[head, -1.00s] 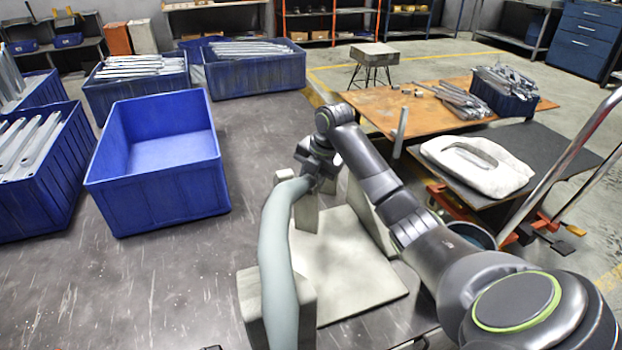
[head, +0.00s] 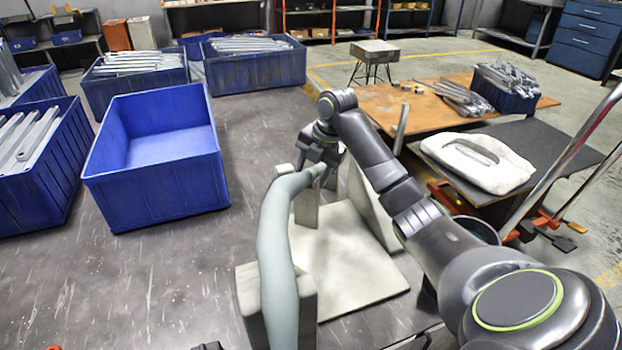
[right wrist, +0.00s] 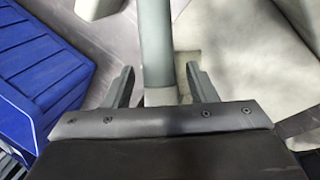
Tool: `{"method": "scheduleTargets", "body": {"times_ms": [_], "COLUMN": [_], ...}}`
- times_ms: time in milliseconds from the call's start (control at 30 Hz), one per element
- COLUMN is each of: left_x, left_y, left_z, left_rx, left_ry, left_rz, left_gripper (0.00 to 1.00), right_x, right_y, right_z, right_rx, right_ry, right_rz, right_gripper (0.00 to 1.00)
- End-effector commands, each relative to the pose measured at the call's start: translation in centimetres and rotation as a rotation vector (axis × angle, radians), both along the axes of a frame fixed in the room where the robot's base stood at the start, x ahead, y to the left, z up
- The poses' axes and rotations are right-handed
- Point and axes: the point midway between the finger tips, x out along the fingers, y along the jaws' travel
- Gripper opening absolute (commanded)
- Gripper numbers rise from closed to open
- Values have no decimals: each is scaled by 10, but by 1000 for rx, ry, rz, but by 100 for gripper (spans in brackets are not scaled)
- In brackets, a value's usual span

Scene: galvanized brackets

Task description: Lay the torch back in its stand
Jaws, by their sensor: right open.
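The torch (head: 275,245), a grey-green curved tube, lies along the stand (head: 350,262), which has a pale base plate and upright blocks. The torch runs over the front block (head: 247,300) and bends right over the rear post (head: 305,212); the contact at each support is hard to make out. My right gripper (head: 321,163) is open at the torch's far end and hides part of it. In the right wrist view the torch (right wrist: 155,45) runs between the spread fingers of that gripper (right wrist: 162,88), with gaps on both sides. My left gripper is not in view.
An empty blue bin (head: 155,190) stands left of the stand, with bracket-filled blue bins beyond it. To the right are a board with a white moulded piece (head: 475,163) and an orange-brown table (head: 375,105). The dark tabletop between bin and stand is clear.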

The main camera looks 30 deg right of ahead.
Motion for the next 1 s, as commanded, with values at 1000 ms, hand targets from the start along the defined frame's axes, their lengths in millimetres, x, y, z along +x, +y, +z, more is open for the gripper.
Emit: {"method": "scheduleTargets", "body": {"times_ms": [1000], "left_x": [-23], "left_y": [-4], "left_z": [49], "left_rx": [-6], "left_ry": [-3], "left_rz": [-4], "left_gripper": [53], "right_x": [-33], "right_y": [-22], "right_z": [147], "right_rx": [0], "right_ry": [0], "right_rz": [0], "right_gripper": [52]}}
